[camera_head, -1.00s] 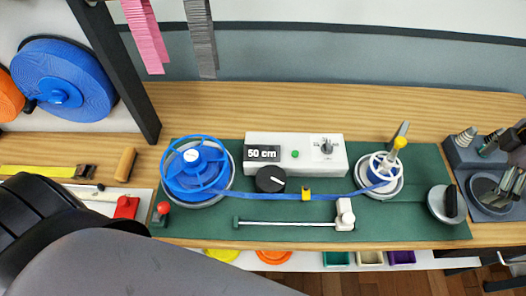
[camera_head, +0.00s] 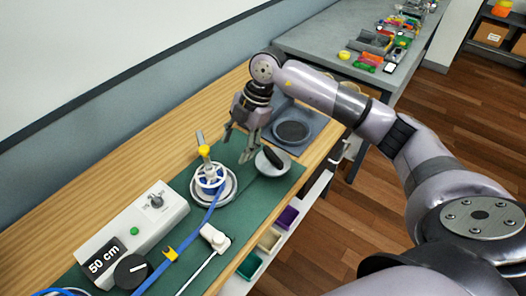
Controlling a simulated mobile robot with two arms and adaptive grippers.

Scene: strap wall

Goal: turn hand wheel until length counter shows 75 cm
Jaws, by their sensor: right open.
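The length counter (camera_head: 103,260) on the white box (camera_head: 140,222) reads 50 cm. My right gripper (camera_head: 235,153) is open and empty, pointing down above the mat's far end. It is to the right of the hand wheel and apart from it, near a round grey disc with a black handle (camera_head: 272,160). My left gripper is out of view.
A black dial (camera_head: 132,271), a yellow strap clip (camera_head: 170,254) and a white slider (camera_head: 215,237) are on the mat. A dark tray (camera_head: 292,131) lies behind the gripper. A grey table (camera_head: 345,40) stands beyond.

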